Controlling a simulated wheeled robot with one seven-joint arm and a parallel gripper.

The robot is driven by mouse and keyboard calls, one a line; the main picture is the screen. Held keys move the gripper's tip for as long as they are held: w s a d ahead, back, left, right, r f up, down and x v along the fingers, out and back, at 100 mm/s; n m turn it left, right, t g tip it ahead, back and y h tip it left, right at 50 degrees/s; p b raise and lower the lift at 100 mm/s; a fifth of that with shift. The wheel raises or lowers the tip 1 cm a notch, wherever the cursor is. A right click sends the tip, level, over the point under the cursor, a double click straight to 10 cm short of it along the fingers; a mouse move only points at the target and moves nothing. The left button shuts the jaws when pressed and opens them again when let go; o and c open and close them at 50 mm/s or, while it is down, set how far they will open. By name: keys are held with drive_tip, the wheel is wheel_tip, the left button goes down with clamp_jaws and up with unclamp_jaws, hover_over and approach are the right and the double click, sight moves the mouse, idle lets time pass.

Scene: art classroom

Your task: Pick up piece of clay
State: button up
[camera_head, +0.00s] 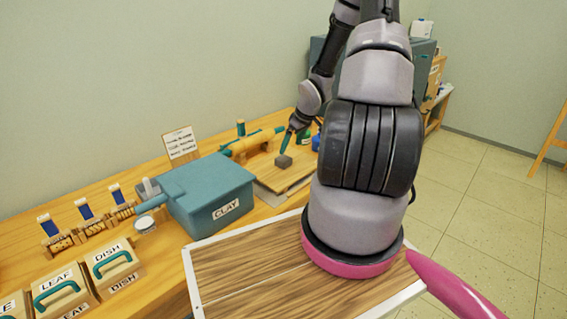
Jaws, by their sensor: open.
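A small grey-brown block, which looks like the piece of clay (284,161), sits at the back of the wooden work board (268,194) on the bench. My gripper (286,151) points down just above it, its teal fingers close to the block's top. The fingers are open; at this size I cannot tell whether they touch or straddle the block. A teal box labelled CLAY (208,208) stands to the left of the block, with its lid shut.
A teal rolling tool with wooden parts (252,143) lies behind the block. Boxes labelled DISH (118,267) and LEAF (62,292), stamps and a small round tin (146,224) stand at left. A sign (180,142) stands near the wall. My arm hides the bench's right part.

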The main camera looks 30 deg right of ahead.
sight(283, 161)
drive_tip(key=shift+w+a+f, duration=0.1)
drive_tip(key=shift+w+f, duration=0.15)
drive_tip(key=shift+f, duration=0.45)
drive_tip(key=x, duration=0.4)
drive_tip(key=shift+a+f, duration=0.1)
drive_tip(key=shift+a, duration=0.35)
drive_tip(key=shift+w+f, duration=0.15)
drive_tip(key=shift+f, duration=0.25)
drive_tip(key=shift+r, duration=0.1)
clamp_jaws()
